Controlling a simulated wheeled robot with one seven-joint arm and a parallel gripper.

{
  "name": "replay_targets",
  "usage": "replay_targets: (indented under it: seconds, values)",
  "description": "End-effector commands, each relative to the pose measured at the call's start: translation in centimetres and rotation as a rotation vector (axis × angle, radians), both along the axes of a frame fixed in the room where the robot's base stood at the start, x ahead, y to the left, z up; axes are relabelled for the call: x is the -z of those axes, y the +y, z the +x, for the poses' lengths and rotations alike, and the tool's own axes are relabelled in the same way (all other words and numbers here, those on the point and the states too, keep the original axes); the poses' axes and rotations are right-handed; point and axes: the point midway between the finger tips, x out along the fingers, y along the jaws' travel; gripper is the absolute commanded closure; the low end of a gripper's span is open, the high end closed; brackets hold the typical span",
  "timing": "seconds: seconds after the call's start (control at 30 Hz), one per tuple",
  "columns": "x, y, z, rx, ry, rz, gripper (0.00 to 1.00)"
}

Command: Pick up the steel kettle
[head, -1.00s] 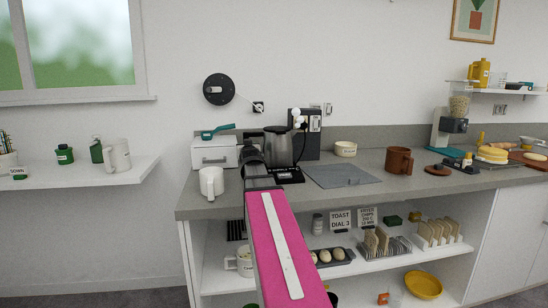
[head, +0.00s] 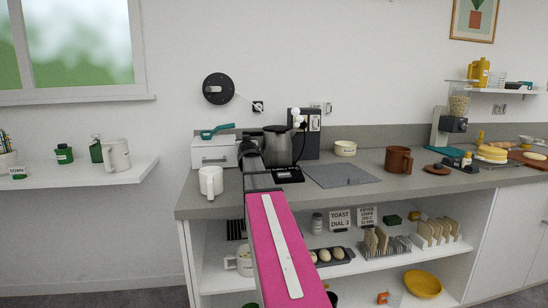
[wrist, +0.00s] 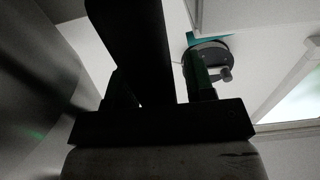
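The steel kettle (head: 279,146) stands upright on the grey counter, just in front of the black coffee machine. My gripper (head: 252,158) is at its left side, where the kettle's handle is largely hidden by my gripper and arm. In the wrist view, a curved steel surface of the kettle (wrist: 38,85) fills the left side. The dark handle (wrist: 143,45) runs down between the two fingers of my gripper (wrist: 160,88). Light gaps show beside the handle, so the fingers look open around it.
A white mug (head: 211,181) stands at the counter's front left, close to my arm. Behind it is a white box (head: 213,154) with a teal item on top. A grey mat (head: 342,174) and a brown mug (head: 398,160) lie to the right. A cream bowl (head: 345,148) is behind.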

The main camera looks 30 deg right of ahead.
Motion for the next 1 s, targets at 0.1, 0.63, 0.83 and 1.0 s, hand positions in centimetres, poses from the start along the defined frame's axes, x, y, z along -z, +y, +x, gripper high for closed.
replay_targets:
  seconds: [0.1,0.63,0.83,1.0]
  values:
    - [0.0,0.0,0.0,0.000,0.000,0.000,0.91]
    - [-1.2,0.0,0.0,0.000,-0.003,-0.008,1.00]
    - [-3.1,0.0,0.0,0.000,-0.004,-0.009,1.00]
    - [-4.6,0.4,-0.6,-0.001,-0.003,-0.009,1.00]
